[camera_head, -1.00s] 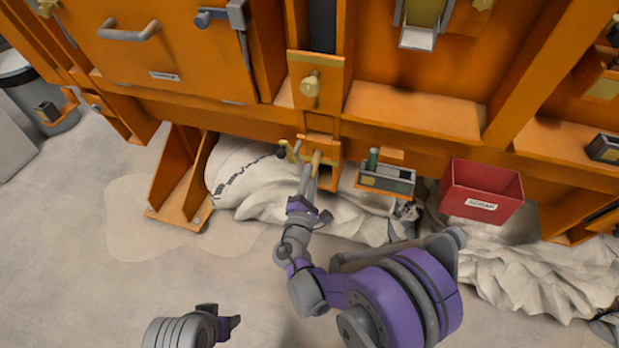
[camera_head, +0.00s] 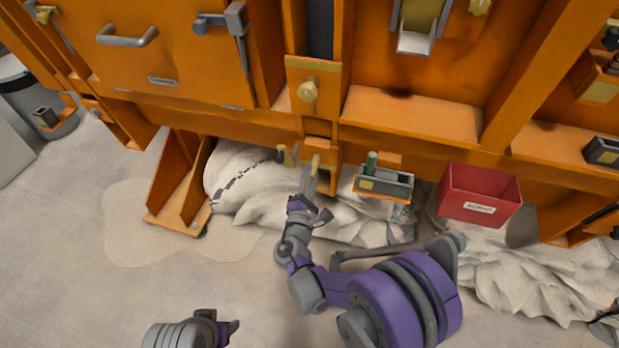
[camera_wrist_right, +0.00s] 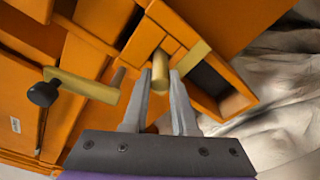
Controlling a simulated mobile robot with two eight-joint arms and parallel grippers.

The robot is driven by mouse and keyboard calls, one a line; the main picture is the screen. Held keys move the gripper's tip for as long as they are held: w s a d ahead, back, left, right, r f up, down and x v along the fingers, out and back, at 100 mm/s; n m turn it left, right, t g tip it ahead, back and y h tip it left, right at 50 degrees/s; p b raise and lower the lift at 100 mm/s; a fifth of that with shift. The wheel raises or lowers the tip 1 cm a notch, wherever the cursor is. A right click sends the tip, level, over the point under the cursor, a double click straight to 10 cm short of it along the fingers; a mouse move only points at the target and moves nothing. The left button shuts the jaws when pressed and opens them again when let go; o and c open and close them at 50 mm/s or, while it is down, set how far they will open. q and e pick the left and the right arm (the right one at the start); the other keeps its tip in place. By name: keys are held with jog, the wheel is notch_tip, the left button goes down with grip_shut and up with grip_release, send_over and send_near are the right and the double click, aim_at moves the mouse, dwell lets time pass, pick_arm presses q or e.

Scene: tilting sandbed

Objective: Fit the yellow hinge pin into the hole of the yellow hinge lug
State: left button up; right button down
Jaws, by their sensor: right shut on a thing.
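My right gripper (camera_head: 310,181) reaches up to a small orange bracket under the machine's front edge. In the right wrist view its two fingers (camera_wrist_right: 165,100) are closed on the yellow hinge pin (camera_wrist_right: 160,70), a short cylinder at the tips. The pin also shows in the head view (camera_head: 316,161). A yellow block (camera_wrist_right: 195,52) lies just beyond the pin, against the orange bracket; it may be the hinge lug. Its hole is hidden, and I cannot tell whether the pin touches it. My left gripper (camera_head: 226,327) is low in the head view, away from the machine.
A yellow crank with a black knob (camera_wrist_right: 43,94) is close left of the right fingers. White sacks (camera_head: 262,185) lie below.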

jog(key=shift+x, duration=0.85)
jog(key=c, duration=0.6)
grip_release()
jog(key=shift+s, duration=0.1)
jog(key=o, duration=0.5)
jog(key=shift+c, duration=0.2)
jog(key=shift+s, duration=0.1)
jog(key=b+v, duration=0.1)
jog(key=v, duration=0.6)
jog(key=shift+s+a+f+b, duration=0.2)
jog(key=shift+a+f+b, duration=0.1)
jog(key=shift+a, duration=0.15)
